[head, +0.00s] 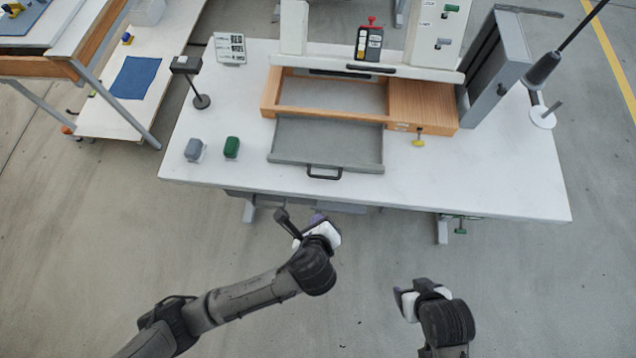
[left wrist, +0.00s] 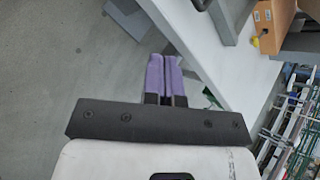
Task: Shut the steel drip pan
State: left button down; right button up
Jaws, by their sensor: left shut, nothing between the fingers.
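The steel drip pan (head: 325,145) is a flat grey tray with a dark handle (head: 324,173) on its front edge. It is pulled out toward me from the wooden frame (head: 268,98) on the white table. My left gripper (head: 318,219) is in front of the table's near edge, below the pan's handle in the picture and apart from it. In the left wrist view its purple fingers (left wrist: 164,78) are closed together with nothing between them. My right gripper (head: 402,298) is at the lower right, away from the table; its fingers are mostly hidden.
A grey block (head: 194,149) and a green block (head: 231,147) stand on the white table (head: 480,185) left of the pan. A yellow knob (head: 418,142) is at the wooden frame's right. A dark stand (head: 201,101) is at the left. The tabletop's front right is clear.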

pick_arm(q)
jog(key=m, duration=0.4)
jog(key=m+b, duration=0.4)
send_near(323, 190)
jog(key=x, duration=0.5)
jog(key=shift+s+f, duration=0.3)
jog(key=shift+s, duration=0.05)
jog(key=w, duration=0.3)
jog(key=shift+d+r, duration=0.1)
jog(key=shift+w+r, duration=0.15)
jog(key=shift+w, duration=0.5)
jog(key=shift+w, duration=0.1)
